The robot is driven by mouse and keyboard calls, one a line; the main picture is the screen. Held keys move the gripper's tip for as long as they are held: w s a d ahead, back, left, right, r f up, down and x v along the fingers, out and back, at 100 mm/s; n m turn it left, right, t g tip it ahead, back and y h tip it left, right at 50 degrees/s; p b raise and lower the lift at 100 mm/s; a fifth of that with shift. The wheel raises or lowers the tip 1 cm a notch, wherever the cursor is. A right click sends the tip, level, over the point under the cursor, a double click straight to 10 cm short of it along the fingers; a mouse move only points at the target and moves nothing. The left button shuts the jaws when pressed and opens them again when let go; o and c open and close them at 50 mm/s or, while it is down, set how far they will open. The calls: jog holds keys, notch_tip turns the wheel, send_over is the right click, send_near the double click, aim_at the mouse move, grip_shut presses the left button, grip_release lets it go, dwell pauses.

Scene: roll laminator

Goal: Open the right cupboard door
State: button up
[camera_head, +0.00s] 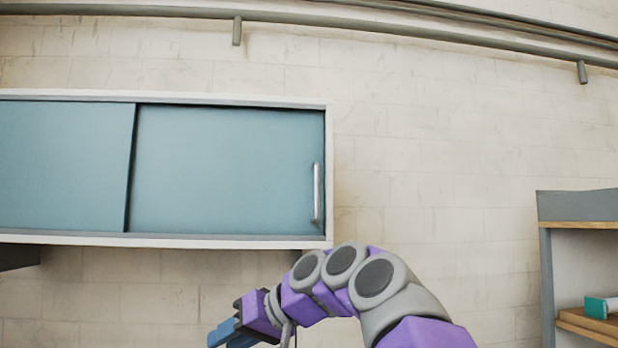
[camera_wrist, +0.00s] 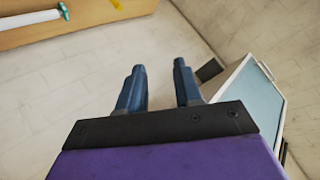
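The wall cupboard has two teal sliding doors in a white frame. The right cupboard door (camera_head: 225,168) is closed, with its right edge at the frame's right side. Its vertical silver handle (camera_head: 316,193) is near that edge. The left door (camera_head: 62,165) shows only in part. My gripper (camera_head: 222,335) is below the cupboard, left of the handle and apart from it. In the wrist view its two blue fingers (camera_wrist: 160,82) are spread with nothing between them. A teal panel in a white frame, which looks like the cupboard (camera_wrist: 262,95), shows at the right there.
A shelf unit (camera_head: 546,265) stands at the right with a green-ended object (camera_head: 597,307) on it. A rail (camera_head: 330,20) runs along the wall above. The wall between cupboard and shelf is clear.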

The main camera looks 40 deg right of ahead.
jog(key=s+d+r+t+h+p, duration=0.15)
jog(key=d+r+t+p, duration=0.3)
jog(key=d+r, duration=1.2)
jog(key=n+t+h+p, duration=0.2)
jog(key=t+h+p, duration=0.1)
jog(key=t+h, duration=0.1)
send_near(318, 190)
jog(key=shift+w+a+r+p, duration=0.1)
jog(key=shift+w+p, duration=1.15)
jog(key=shift+w, duration=1.55)
jog(key=shift+w+a+p, duration=0.1)
jog(key=shift+w+p, duration=1.1)
jog(key=shift+w, duration=1.6)
jog(key=shift+s+d, duration=0.1)
jog(key=shift+s, duration=0.1)
jog(key=shift+c, duration=1)
grip_shut()
